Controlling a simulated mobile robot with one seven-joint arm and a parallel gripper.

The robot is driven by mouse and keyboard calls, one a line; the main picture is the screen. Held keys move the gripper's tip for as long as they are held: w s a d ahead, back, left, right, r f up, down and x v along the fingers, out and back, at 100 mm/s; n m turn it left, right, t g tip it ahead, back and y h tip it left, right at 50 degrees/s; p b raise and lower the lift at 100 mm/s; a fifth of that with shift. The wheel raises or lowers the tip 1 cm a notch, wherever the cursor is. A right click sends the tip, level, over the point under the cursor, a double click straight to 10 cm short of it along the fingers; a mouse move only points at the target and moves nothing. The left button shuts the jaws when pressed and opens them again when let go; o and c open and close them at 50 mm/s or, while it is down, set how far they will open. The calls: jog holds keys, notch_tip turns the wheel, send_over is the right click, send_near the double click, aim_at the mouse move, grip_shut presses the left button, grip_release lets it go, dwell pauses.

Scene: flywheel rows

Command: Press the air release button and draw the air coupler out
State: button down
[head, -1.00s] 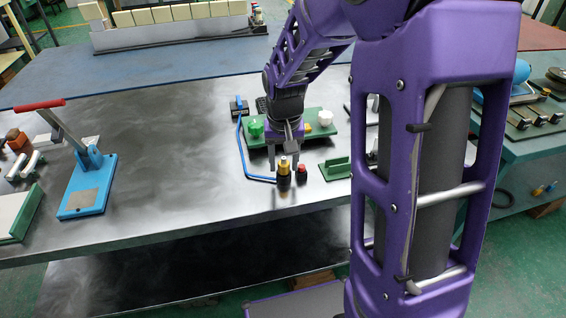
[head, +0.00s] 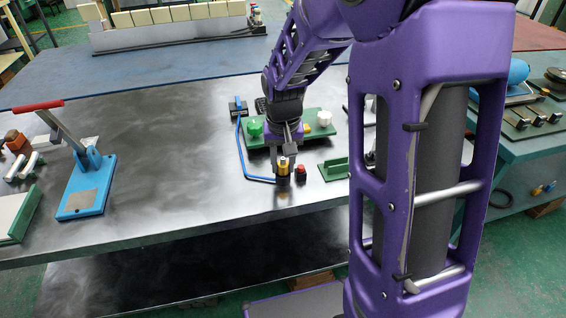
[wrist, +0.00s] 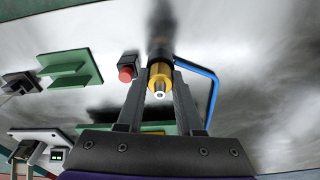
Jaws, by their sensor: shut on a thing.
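The air coupler (head: 283,166) is a brass-coloured fitting standing in a dark socket (head: 283,181) near the table's front edge. In the wrist view the coupler (wrist: 160,78) sits between my two fingers. My gripper (head: 284,162) is shut on the coupler from above. It also shows in the wrist view (wrist: 160,82). The air release button (head: 301,169) is red on a small dark box just right of the socket. In the wrist view the red button (wrist: 125,74) lies left of the coupler, apart from my fingers.
A blue hose (head: 241,150) runs from the socket to a dark box (head: 238,107) at the back. A green panel with knobs (head: 262,139) stands behind my gripper. A green bracket (head: 335,169) lies to the right. A blue lever press (head: 88,190) stands left, with bare table between.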

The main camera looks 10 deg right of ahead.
aim_at(283, 158)
jog(key=shift+r+p, duration=0.6)
jog(key=shift+r, duration=0.2)
dwell(0.9)
jog(key=shift+r+p, duration=1.35)
jog(key=shift+r, duration=0.4)
